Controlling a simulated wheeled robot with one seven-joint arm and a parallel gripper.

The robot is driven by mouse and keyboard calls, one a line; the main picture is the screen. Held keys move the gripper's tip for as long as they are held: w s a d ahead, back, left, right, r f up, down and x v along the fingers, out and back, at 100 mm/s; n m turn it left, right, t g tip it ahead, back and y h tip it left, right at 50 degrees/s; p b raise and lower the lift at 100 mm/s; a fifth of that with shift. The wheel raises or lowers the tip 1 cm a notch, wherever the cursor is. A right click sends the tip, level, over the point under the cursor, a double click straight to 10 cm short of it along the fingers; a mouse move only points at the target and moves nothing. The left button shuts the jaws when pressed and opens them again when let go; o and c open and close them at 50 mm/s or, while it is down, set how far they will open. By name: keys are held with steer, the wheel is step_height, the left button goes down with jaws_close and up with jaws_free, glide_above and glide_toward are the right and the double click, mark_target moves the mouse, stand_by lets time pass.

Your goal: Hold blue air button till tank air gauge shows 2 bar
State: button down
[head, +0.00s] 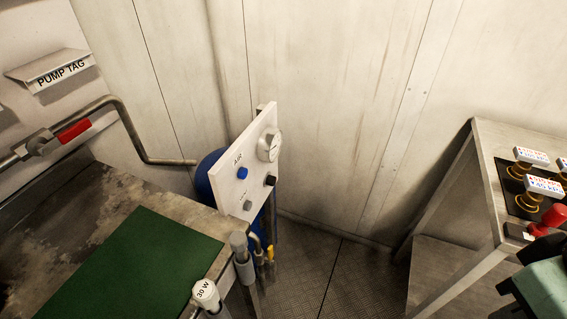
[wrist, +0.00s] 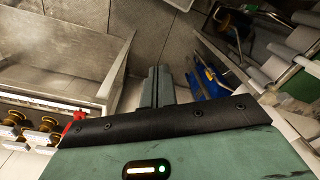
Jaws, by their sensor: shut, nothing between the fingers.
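The blue air button (head: 243,173) sits under the word AIR on a tilted white panel (head: 227,185) in the head view. The round white tank air gauge (head: 270,147) is at the panel's upper right, seen at a steep angle; its reading is too small to tell. A blue tank (head: 207,176) stands partly hidden behind the panel. My gripper (wrist: 158,72) is shut and empty in the wrist view, its fingers over floor. In the head view only a green part of my arm shows at the lower right, well apart from the panel.
A grey button (head: 248,205) and a black knob (head: 270,181) share the panel. A bench with a green mat (head: 150,265) is at left, with a red-handled valve (head: 74,131) above. A metal stand (head: 490,155) at right carries gauges. Floor (head: 310,265) is open between.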

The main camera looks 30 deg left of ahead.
mark_target(243, 173)
steer(key=shift+d, duration=0.1)
steer(key=w+a+f+n+t+y+b, duration=0.2)
steer(key=w+a+n+t+y+b, duration=0.1)
steer(key=a, duration=0.6)
steer(key=w+a+f+n+t+y+b, duration=0.3)
steer(key=a+n+t+y+b, duration=0.2)
steer(key=a, duration=0.5)
steer(key=w+a+f+n+t+y+b, duration=0.3)
steer(key=a+n+t+y+b, duration=0.1)
steer(key=a, duration=0.6)
steer(key=shift+w+y, duration=0.3)
steer(key=shift+y, duration=0.6)
steer(key=a+p, duration=0.1)
steer(key=a, duration=0.7)
steer(key=shift+s+a, duration=0.35)
steer(key=shift+s, duration=0.1)
steer(key=shift+a+f, duration=0.1)
steer(key=shift+a, duration=0.05)
